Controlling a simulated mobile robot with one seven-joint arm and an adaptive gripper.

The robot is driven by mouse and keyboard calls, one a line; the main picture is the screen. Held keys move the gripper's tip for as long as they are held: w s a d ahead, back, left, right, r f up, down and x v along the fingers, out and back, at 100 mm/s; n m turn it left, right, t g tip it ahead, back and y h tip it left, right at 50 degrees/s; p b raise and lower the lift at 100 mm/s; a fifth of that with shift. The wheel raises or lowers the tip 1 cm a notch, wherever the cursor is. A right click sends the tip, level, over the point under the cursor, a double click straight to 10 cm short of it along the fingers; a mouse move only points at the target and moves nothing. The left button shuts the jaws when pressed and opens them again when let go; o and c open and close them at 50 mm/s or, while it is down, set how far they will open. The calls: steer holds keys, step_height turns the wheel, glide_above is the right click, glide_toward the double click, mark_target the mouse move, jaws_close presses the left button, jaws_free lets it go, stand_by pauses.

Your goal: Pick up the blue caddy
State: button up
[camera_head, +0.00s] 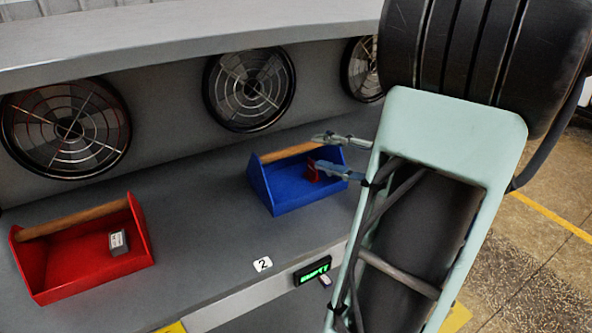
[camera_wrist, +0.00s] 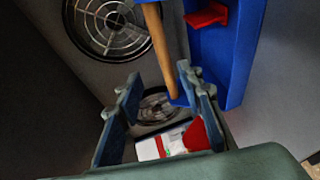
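The blue caddy (camera_head: 292,197) stands upright on the grey bench in the head view, with a wooden bar handle (camera_head: 288,153) along its top. A red piece (camera_head: 313,170) shows inside it. My gripper (camera_head: 322,154) is open at the caddy's right end, one finger above the handle line in the picture and one below. In the wrist view the handle (camera_wrist: 160,50) runs down towards the gap between the open fingers (camera_wrist: 160,95), and the caddy's blue wall (camera_wrist: 238,55) is at the right. I cannot tell whether the handle is between the fingers in depth; no grip shows.
A red caddy (camera_head: 45,262) with a wooden handle and a small grey block (camera_head: 118,242) stands at the left. Round fan grilles (camera_head: 249,88) line the wall behind, under a grey ledge (camera_head: 180,40). A lit green display (camera_head: 312,269) is on the bench front. Bench between the caddies is clear.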

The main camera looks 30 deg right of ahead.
mark_target(301, 149)
steer(key=x, duration=0.8)
steer(key=shift+w+f, duration=0.3)
steer(key=shift+f, duration=0.15)
jaws_close()
steer(key=shift+r, duration=0.1)
